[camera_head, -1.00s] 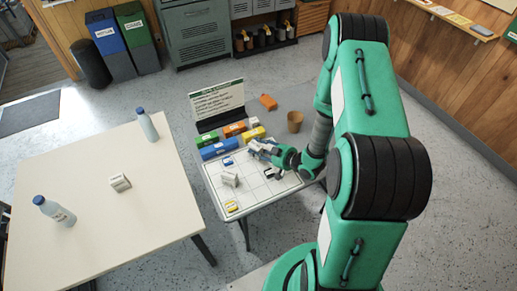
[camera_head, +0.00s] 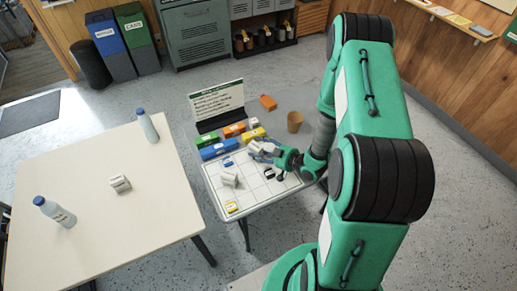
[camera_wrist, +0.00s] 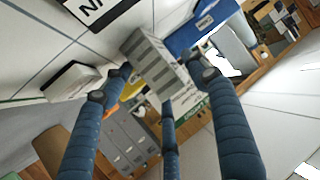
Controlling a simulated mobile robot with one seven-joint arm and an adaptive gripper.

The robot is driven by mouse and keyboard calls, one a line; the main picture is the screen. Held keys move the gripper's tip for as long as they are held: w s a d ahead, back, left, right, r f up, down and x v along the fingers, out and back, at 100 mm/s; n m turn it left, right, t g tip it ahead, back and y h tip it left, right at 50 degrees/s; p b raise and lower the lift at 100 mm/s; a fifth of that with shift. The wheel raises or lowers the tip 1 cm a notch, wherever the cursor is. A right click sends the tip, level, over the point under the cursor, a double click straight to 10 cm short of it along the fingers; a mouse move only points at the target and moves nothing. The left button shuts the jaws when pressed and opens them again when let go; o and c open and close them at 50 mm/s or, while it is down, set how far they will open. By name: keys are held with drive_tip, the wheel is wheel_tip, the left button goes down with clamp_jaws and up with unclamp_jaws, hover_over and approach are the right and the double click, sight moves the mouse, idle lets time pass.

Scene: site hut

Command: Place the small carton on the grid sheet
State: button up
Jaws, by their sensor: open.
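The white grid sheet (camera_head: 264,199) with dark lines lies on the small table. My gripper (camera_head: 262,150) is over its back part. In the wrist view, a small grey-and-white striped carton (camera_wrist: 156,62) sits between the open fingers of my gripper (camera_wrist: 158,85); I cannot tell whether any finger touches it. The same pale carton (camera_head: 258,147) shows partly hidden by the gripper in the head view. A larger white box (camera_head: 229,179) stands on the sheet left of the gripper.
Blue (camera_head: 220,149), orange (camera_head: 234,129) and yellow (camera_head: 254,134) boxes stand behind the sheet, before a sign (camera_head: 216,101). Small labelled pieces lie on the sheet. The left table (camera_head: 100,235) holds two bottles and a small box (camera_head: 120,183).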

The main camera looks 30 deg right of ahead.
drive_tip(key=p+v, duration=0.2)
drive_tip(key=v, duration=0.9)
drive_tip(key=shift+w, duration=0.1)
idle(0.5)
drive_tip(key=w+d+r+g+h, duration=0.1)
drive_tip(key=w+d+r+h, duration=0.2)
drive_tip(key=r, duration=0.3)
drive_tip(key=w+d+r+g+h, duration=0.1)
drive_tip(key=w+d+r+h, duration=0.1)
drive_tip(key=w+r, duration=0.3)
drive_tip(key=s+a+r+m+g+h, duration=0.2)
drive_tip(key=s+r+h, duration=0.1)
drive_tip(key=r, duration=1.3)
drive_tip(key=s+a+r+m+g+y, duration=0.1)
drive_tip(key=s+a+r, duration=0.4)
drive_tip(key=s, duration=0.3)
drive_tip(key=s+a+r+g+y, duration=0.1)
drive_tip(key=s+a+r, duration=0.4)
drive_tip(key=s+a, duration=0.3)
drive_tip(key=s+a+r+m, duration=0.1)
drive_tip(key=s+a+r, duration=0.4)
drive_tip(key=s, duration=0.4)
drive_tip(key=shift+s+a+r+m+g+y, duration=0.3)
drive_tip(key=shift+a+r+g+y, duration=0.1)
drive_tip(key=shift+a, duration=0.35)
